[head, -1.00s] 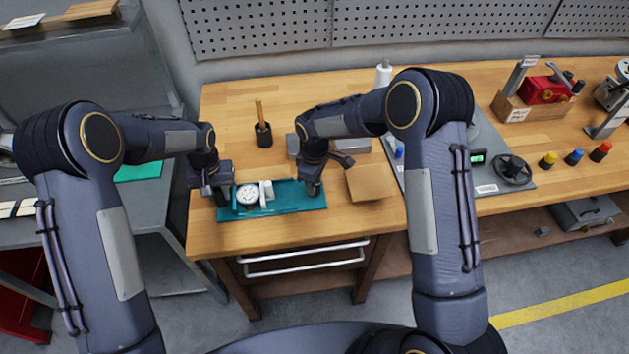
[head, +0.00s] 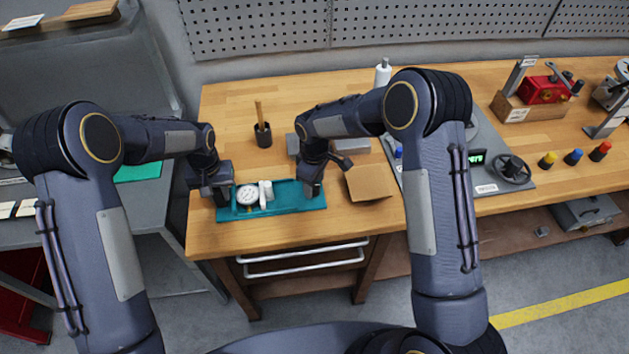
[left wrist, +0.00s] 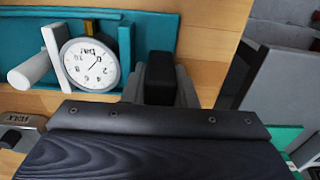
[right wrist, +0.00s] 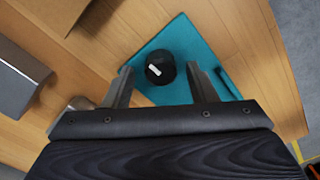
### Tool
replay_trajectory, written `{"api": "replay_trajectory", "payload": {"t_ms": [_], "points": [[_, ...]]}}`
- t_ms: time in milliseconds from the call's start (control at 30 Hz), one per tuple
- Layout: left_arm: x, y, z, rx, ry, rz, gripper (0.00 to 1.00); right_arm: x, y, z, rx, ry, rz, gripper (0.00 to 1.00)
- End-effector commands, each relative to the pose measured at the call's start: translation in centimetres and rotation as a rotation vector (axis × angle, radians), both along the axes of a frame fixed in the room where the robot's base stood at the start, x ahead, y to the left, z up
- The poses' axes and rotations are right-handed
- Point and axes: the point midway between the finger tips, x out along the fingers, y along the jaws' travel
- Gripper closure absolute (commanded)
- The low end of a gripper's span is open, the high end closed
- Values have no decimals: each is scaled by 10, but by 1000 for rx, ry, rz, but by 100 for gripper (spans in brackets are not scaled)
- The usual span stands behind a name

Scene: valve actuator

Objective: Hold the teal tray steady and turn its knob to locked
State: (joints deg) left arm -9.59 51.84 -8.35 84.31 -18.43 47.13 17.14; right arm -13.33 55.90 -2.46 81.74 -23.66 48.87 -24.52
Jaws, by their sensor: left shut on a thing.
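The teal tray (head: 290,198) lies on the wooden bench. It holds a white round gauge (head: 247,195) and white parts (head: 266,191) in its left half. My left gripper (head: 221,196) is at the tray's left end. In the left wrist view its fingers (left wrist: 160,78) are shut on a black block (left wrist: 160,70) beside the tray's end wall. My right gripper (head: 312,189) is above the tray's right end. In the right wrist view its fingers (right wrist: 163,85) are open on either side of the black knob (right wrist: 160,67), which carries a white mark. Contact with the knob cannot be told.
A brown block (head: 369,183) stands right of the tray. Grey blocks (head: 350,145) and a black cup with a wooden-handled tool (head: 263,134) are behind. A grey panel with a handwheel (head: 513,169) lies further right. The bench in front of the tray is clear.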

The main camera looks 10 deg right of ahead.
Motion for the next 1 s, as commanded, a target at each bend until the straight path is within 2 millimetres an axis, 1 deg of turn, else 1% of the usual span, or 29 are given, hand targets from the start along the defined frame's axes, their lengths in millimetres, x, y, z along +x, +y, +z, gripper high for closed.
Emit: {"api": "replay_trajectory", "payload": {"t_ms": [33,167,267,367,700,833,1000], "points": [[-5,1,-6,3,16,1,100,0,0,-1,1,1,1,48],[-5,1,-6,3,16,0,100,0,0,-1,1,1,1,48],[-5,1,-6,3,16,0,100,0,1,4,1,-1,1,48],[-5,1,-6,3,16,0,100,0,0,17,2,-4,0,48],[-5,1,-6,3,16,0,100,-1,0,88,2,-5,1,48],[-5,1,-6,3,16,-1,100,-1,0,107,2,-4,0,48],[-5,1,-6,3,16,-1,100,-2,0,119,2,-1,1,48]]}}
